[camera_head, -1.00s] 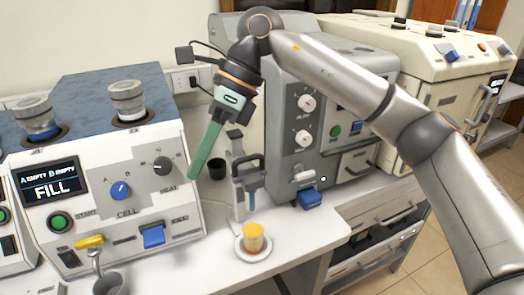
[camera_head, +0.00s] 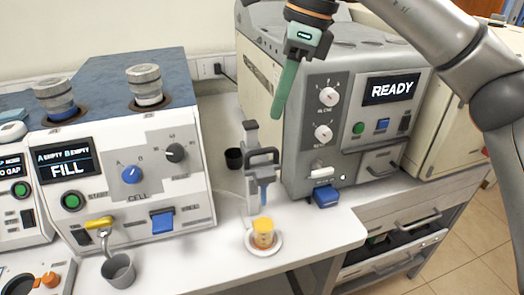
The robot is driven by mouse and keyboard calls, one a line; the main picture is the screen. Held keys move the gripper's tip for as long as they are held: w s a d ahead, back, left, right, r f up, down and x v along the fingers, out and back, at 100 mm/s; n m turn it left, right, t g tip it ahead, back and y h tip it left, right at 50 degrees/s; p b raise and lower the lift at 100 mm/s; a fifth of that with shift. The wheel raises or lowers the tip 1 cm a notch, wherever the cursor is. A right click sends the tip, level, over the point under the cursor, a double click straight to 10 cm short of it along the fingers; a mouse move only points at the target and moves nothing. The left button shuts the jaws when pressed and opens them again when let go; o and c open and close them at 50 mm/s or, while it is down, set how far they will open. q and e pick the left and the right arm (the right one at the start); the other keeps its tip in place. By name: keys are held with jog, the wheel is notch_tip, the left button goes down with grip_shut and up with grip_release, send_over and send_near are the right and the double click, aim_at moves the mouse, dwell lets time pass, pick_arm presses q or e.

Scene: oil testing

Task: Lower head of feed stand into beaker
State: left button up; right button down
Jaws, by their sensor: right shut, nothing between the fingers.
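The feed stand (camera_head: 250,165) stands upright on the white counter between two machines. Its head (camera_head: 263,165), with a dark loop handle and a blue lower tip, is above the beaker. The beaker (camera_head: 263,232) holds yellow-orange liquid and stands on a white dish (camera_head: 262,247). The blue tip appears above the beaker's rim, apart from it. My right gripper (camera_head: 278,108) is shut and empty, its green fingers pointing down, above and to the right of the stand in the picture. My left gripper is out of view.
The blue-topped machine (camera_head: 130,160) reading FILL stands left, with a grey cup (camera_head: 118,270) under its yellow-handled tap (camera_head: 99,222). The grey machine (camera_head: 345,110) reading READY stands right. Counter in front of the dish is clear.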

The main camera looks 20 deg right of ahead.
aim_at(265, 149)
jog(key=b+x, duration=0.5)
jog(key=x, duration=0.1)
jog(key=shift+a+f+b, duration=0.1)
jog(key=shift+f+b, duration=0.2)
jog(key=shift+f, duration=0.1)
jog(key=shift+f+b, duration=0.3)
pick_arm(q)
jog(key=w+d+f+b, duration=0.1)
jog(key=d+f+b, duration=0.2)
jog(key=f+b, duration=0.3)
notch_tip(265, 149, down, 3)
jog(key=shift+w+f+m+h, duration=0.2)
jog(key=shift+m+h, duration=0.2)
pick_arm(e)
notch_tip(265, 149, down, 10)
jog(key=s+d, duration=0.1)
jog(key=d, duration=0.1)
jog(key=shift+d, duration=0.35)
jog(key=shift+r, duration=0.1)
